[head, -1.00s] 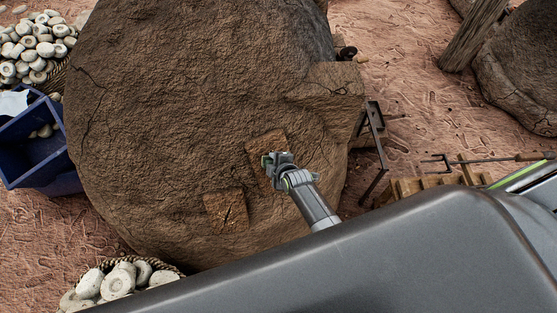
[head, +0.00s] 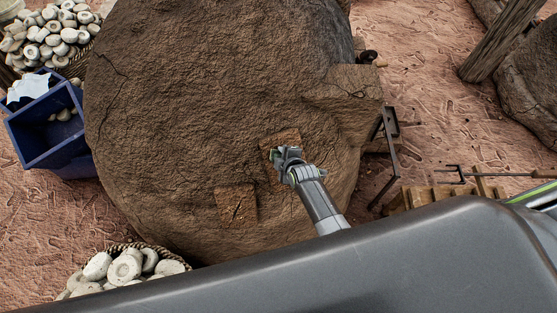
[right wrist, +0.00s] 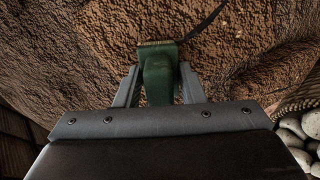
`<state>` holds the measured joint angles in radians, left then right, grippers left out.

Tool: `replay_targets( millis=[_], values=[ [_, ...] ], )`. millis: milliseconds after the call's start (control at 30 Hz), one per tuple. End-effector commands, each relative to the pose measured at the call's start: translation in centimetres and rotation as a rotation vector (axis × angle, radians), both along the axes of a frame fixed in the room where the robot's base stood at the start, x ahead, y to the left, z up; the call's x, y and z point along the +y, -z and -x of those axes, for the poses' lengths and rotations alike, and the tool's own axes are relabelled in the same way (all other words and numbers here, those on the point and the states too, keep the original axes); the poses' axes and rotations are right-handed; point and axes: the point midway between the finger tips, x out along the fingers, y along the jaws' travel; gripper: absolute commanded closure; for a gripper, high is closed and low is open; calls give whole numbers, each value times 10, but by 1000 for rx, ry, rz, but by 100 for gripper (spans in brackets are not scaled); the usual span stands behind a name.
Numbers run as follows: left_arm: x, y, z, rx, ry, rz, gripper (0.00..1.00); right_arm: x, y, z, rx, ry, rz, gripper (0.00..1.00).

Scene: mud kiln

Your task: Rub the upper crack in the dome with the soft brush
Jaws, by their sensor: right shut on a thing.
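The dome (head: 200,110) is a large rough brown mud mound filling the middle of the head view. Two roughly square patches show on its near side, an upper one (head: 281,137) partly behind my right gripper and a lower one (head: 237,204) with a thin crack mark. My right gripper (head: 279,153) is over the upper patch. In the right wrist view it is shut on the green brush (right wrist: 158,75), whose far end is at or close to the dome surface; contact is unclear. A dark crack (right wrist: 206,23) runs up and right from it. My left gripper is not in view.
A blue crate (head: 50,140) stands left of the dome. Baskets of pale round pieces sit at back left (head: 60,30) and front (head: 125,266). A dark metal stand (head: 388,150) and wooden rack (head: 430,196) are at right. Open ground lies beyond them.

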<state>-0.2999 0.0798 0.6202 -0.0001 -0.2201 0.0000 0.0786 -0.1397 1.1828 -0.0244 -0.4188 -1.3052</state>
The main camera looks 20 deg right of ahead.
Motion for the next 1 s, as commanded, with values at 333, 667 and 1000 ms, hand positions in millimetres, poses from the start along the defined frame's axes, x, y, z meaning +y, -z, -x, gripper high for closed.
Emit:
replay_targets(
  millis=[333,667,1000],
  values=[
    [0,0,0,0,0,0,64,-23,-1,-2,0,0,1,82],
    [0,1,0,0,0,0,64,-46,1,-6,0,0,3,82],
    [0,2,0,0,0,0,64,-59,0,-8,0,0,1,82]
  ],
)
